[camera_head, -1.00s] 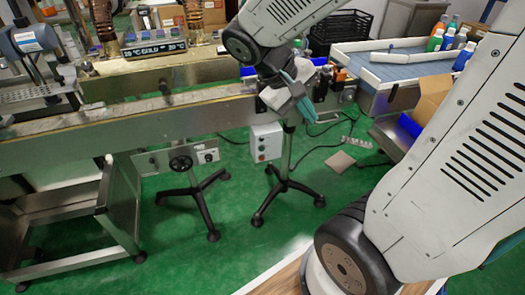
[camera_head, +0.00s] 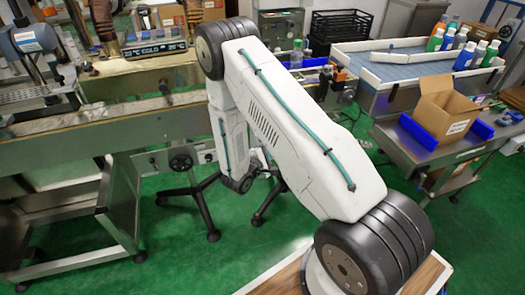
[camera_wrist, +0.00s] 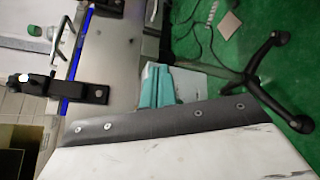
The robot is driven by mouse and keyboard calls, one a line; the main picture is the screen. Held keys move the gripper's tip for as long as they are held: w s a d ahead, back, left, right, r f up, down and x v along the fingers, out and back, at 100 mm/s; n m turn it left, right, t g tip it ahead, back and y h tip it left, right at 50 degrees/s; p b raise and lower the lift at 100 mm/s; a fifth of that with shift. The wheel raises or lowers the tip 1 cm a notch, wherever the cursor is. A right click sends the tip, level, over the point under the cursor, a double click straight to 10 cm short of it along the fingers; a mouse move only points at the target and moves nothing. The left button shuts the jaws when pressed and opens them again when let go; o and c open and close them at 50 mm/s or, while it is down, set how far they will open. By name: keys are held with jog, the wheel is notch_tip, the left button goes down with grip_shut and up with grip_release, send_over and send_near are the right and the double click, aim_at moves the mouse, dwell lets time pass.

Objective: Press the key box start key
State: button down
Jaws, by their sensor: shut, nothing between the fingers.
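The key box and its start key cannot be made out now. In the head view my arm covers the place below the conveyor where a pale box with buttons showed earlier. In the wrist view my gripper (camera_wrist: 158,84) shows as teal fingers close together with nothing held between them. The fingers are above the green floor, beside the metal conveyor side. Their distance from the key box cannot be judged.
The conveyor (camera_head: 120,129) runs across the left behind my arm. Stand legs (camera_head: 197,200) are on the green floor below it. A side table holds a cardboard box (camera_head: 447,108). In the wrist view, a stand leg (camera_wrist: 263,88) and cables are near the fingers.

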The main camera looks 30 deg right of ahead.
notch_tip(320, 180, down, 9)
jog(key=a+n+t+y, duration=0.1)
jog(key=n+t, duration=0.1)
jog(key=shift+s+a+y, duration=0.3)
jog(key=shift+s+a, duration=0.05)
jog(key=shift+s, duration=0.1)
jog(key=shift+w, duration=0.15)
jog(key=w+d, duration=0.2)
jog(key=w, duration=0.6)
jog(key=shift+d, duration=0.25)
jog(key=shift+w, duration=0.2)
dwell(1.2)
jog(key=shift+w+d, duration=0.1)
jog(key=shift+w, duration=0.2)
